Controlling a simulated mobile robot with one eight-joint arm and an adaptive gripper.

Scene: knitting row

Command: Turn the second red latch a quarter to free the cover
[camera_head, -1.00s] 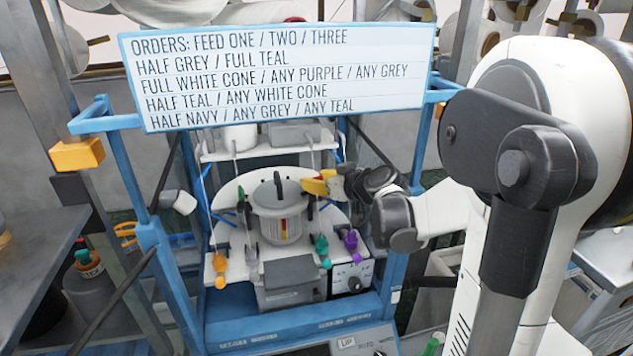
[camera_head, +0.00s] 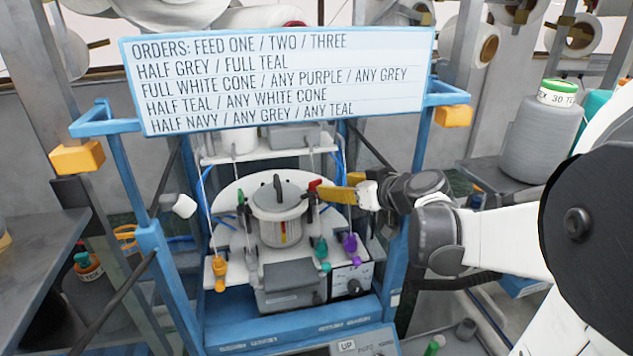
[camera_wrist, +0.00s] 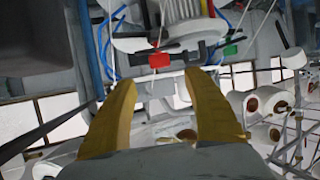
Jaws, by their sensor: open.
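A red latch (camera_head: 314,185) stands just right of the grey lidded pot (camera_head: 280,228) in the head view. In the wrist view the red latch (camera_wrist: 159,61) lies ahead of my fingertips, near the middle. The cover (camera_head: 277,199) sits on the pot and has a dark handle. My gripper (camera_head: 326,193) has yellow fingers and reaches in from the right, close to the latch. In the wrist view my gripper (camera_wrist: 160,78) is open, with nothing between its fingers. I see only one red latch clearly; its exact angle is too small to tell.
Blue frame posts (camera_head: 400,240) flank the machine. Orange (camera_head: 219,272), teal (camera_head: 321,250) and purple (camera_head: 350,245) pieces hang in front of the pot. A green piece (camera_wrist: 230,50) is right of the latch in the wrist view. An order board (camera_head: 280,75) hangs above.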

